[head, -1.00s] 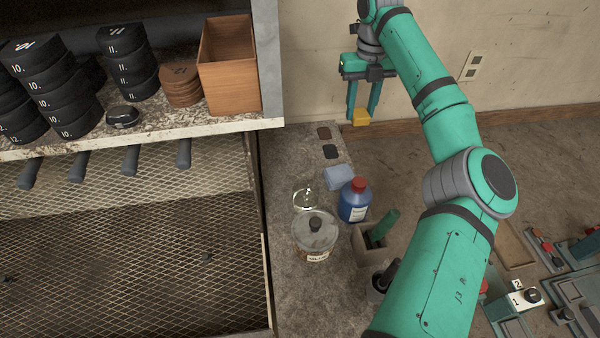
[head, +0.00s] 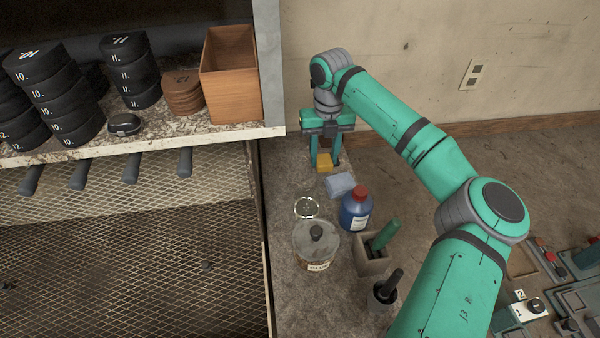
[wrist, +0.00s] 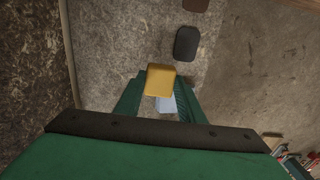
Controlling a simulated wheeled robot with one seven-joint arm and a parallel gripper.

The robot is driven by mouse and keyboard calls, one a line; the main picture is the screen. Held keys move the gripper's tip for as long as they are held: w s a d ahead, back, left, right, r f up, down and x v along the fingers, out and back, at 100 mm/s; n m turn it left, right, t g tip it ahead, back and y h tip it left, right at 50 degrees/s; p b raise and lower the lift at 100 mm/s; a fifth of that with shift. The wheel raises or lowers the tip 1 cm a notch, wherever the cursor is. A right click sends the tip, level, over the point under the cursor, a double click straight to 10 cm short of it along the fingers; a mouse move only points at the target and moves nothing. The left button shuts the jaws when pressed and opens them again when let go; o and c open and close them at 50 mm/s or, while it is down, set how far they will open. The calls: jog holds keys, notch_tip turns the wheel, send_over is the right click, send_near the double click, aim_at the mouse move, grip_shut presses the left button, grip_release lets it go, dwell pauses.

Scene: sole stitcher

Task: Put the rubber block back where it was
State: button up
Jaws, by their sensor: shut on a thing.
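The rubber block is a small yellow block (head: 324,162), and it also shows in the wrist view (wrist: 161,79). My gripper (head: 325,160) is shut on it, with the block between the fingertips. It is over the far part of the narrow stone-like counter (head: 284,190), just behind a pale blue block or cloth (head: 340,185). I cannot tell whether the yellow block touches the counter. In the wrist view, a dark rounded pad (wrist: 188,43) lies on the counter beyond the block, with a brown pad (wrist: 196,5) past it.
A blue bottle with a red cap (head: 356,209), a glass dish (head: 306,207), a lidded glue jar (head: 316,243) and a holder with a green handle (head: 372,250) crowd the nearer counter. A shelf with an open wooden box (head: 231,75) stands left.

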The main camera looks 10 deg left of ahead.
jog(key=s+a, duration=0.3)
jog(key=shift+s+a, duration=0.25)
jog(key=shift+s, duration=0.05)
jog(key=shift+s+a, duration=0.25)
jog(key=shift+a, duration=0.2)
jog(key=shift+s+a+f, duration=0.4)
jog(key=shift+s+a, duration=0.2)
jog(key=shift+w+d+f, duration=0.1)
jog(key=shift+f, duration=1.25)
jog(key=shift+f, duration=0.1)
jog(key=o, duration=1.1)
